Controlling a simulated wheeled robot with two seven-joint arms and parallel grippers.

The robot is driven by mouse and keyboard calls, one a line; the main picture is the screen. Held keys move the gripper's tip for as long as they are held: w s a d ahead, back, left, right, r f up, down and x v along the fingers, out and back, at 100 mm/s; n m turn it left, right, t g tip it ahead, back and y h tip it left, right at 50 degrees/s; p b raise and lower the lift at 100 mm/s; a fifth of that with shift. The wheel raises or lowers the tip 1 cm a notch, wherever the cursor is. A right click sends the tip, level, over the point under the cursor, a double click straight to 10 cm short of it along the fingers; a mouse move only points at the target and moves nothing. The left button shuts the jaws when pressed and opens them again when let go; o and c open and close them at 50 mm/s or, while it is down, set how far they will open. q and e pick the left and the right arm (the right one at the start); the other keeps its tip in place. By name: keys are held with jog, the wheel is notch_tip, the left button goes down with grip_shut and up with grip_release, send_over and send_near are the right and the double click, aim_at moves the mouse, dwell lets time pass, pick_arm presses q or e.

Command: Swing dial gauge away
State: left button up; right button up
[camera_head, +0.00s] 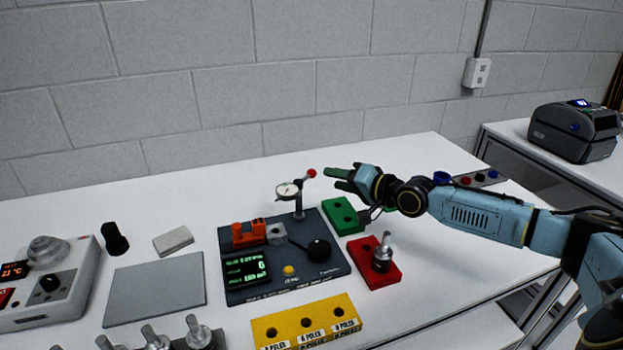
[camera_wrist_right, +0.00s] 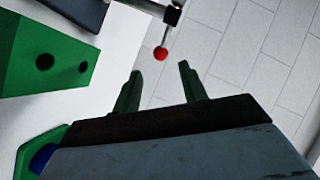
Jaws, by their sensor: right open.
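The dial gauge (camera_head: 288,190) has a round white face and sits on a thin post at the back of the dark test fixture (camera_head: 240,291). Its arm ends in a red ball (camera_head: 312,173), pointing up and right. My right gripper (camera_head: 326,177) is open and empty, just right of the red ball and apart from it. In the right wrist view the red ball (camera_wrist_right: 160,54) lies beyond and between the two open fingertips (camera_wrist_right: 160,76). The gauge face is out of that view. My left gripper is not in view.
A green block (camera_head: 342,214) with holes and a red block (camera_head: 362,271) holding a metal part stand right of the fixture. A yellow pole block (camera_head: 306,321) is in front. A grey mat (camera_head: 155,290) and a control box (camera_head: 60,300) are at left. The back wall is close behind.

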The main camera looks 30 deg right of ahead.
aim_at(315, 175)
jog(key=b+x, duration=0.2)
jog(key=x, duration=0.3)
jog(key=shift+f, duration=0.1)
jog(key=b+x, duration=0.1)
jog(key=x, duration=0.2)
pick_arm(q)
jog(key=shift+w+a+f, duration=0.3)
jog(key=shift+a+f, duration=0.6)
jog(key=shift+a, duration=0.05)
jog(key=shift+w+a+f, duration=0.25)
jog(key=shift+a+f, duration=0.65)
pick_arm(e)
jog(key=shift+w+a, duration=0.15)
jog(key=shift+w, duration=0.3)
jog(key=c, duration=0.9)
grip_shut()
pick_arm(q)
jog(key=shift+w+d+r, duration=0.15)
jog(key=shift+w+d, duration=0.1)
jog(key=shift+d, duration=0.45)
